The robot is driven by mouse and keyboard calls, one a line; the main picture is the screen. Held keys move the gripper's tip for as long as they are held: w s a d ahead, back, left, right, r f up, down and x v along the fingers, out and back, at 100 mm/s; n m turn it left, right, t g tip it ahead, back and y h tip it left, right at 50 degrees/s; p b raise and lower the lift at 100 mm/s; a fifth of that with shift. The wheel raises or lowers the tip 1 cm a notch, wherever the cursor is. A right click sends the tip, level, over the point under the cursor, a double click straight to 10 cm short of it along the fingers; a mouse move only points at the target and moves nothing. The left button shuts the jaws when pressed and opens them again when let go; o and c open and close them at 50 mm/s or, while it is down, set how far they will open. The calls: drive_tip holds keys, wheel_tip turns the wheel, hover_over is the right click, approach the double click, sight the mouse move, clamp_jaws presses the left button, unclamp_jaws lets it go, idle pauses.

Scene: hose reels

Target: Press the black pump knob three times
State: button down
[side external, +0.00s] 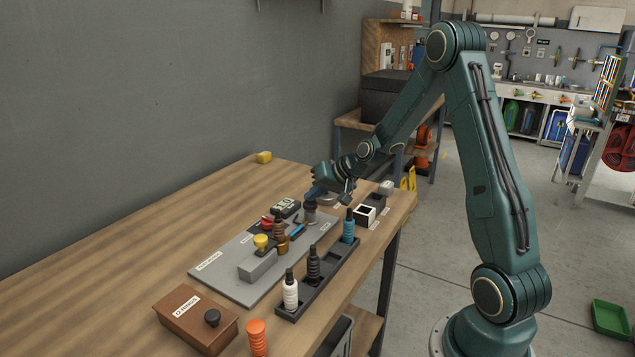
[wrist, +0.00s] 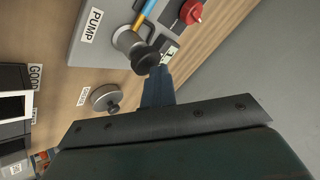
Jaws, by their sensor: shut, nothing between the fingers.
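The black pump knob (wrist: 145,60) tops a grey metal cylinder (wrist: 127,40) beside the PUMP label (wrist: 90,26) in the wrist view. In the side view the pump's grey body (side external: 310,213) stands at the far end of the grey board, its knob mostly hidden by my gripper (side external: 313,194). My gripper's blue fingers (wrist: 158,78) are shut and empty, with tips at the knob's edge in the wrist view. I cannot tell whether they touch it. A counter (side external: 285,205) with a numbered face stands beside the pump.
A red knob (wrist: 191,11) and a yellow knob (side external: 261,241) share the grey board (side external: 225,263). A black rack (side external: 318,281) of bottles stands in front. A round lidded dish (wrist: 105,98) lies near the pump.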

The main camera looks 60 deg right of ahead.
drive_tip(key=shift+r, duration=1.6)
drive_tip(key=shift+r, duration=0.2)
drive_tip(key=shift+r, duration=2.35)
idle(0.5)
wheel_tip(320, 180, up, 4)
drive_tip(key=shift+f, duration=0.1)
drive_tip(key=shift+f, duration=0.15)
idle(0.4)
hover_over(314, 203)
drive_tip(key=shift+a+f, duration=0.1)
drive_tip(key=shift+f, duration=4.2)
